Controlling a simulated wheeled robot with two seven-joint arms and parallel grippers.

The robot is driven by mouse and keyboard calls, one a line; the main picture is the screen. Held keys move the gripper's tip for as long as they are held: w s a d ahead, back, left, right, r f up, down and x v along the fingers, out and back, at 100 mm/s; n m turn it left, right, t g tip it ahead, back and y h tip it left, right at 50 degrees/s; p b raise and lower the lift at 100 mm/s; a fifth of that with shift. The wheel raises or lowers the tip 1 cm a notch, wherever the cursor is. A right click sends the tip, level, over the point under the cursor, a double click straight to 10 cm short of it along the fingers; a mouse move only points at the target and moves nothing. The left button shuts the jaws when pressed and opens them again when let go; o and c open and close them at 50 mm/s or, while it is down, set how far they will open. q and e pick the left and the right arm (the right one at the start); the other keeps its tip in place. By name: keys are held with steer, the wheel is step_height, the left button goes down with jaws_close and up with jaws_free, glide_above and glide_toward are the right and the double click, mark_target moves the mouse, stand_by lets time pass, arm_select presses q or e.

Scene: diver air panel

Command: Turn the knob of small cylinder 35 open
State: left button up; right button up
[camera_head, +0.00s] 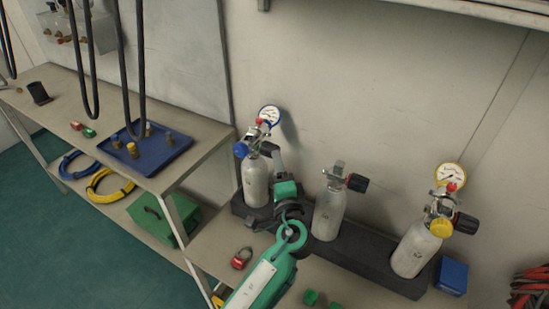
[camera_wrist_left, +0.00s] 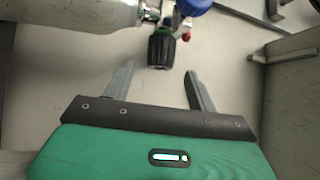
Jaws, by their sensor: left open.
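Three small grey cylinders stand in a dark rack (camera_head: 375,262): a left one (camera_head: 256,184) with a blue knob (camera_head: 241,150), a middle one (camera_head: 329,214), and a right one (camera_head: 416,249) with a yellow knob (camera_head: 440,227). I cannot read which is 35. My left gripper (camera_head: 271,157) is open beside the left cylinder's valve. In the left wrist view, a black knob with a green band (camera_wrist_left: 161,48) lies just beyond the open fingertips (camera_wrist_left: 158,78), roughly centred between them and apart from both.
The left and right cylinders carry gauges. The middle cylinder's black knob (camera_head: 356,183) points right. A red padlock (camera_head: 241,258) lies on the bench, a blue box (camera_head: 452,276) stands at the right, and a blue tray (camera_head: 150,152) sits on the left table. The wall is close behind.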

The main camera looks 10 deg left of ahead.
arm_select(q)
steer(key=b+v, duration=0.1)
steer(key=v, duration=0.7)
arm_select(e)
steer(key=w+r, duration=0.1)
steer(key=w+a+r, duration=0.1)
steer(key=w+r, duration=0.1)
steer(key=shift+w, duration=0.15)
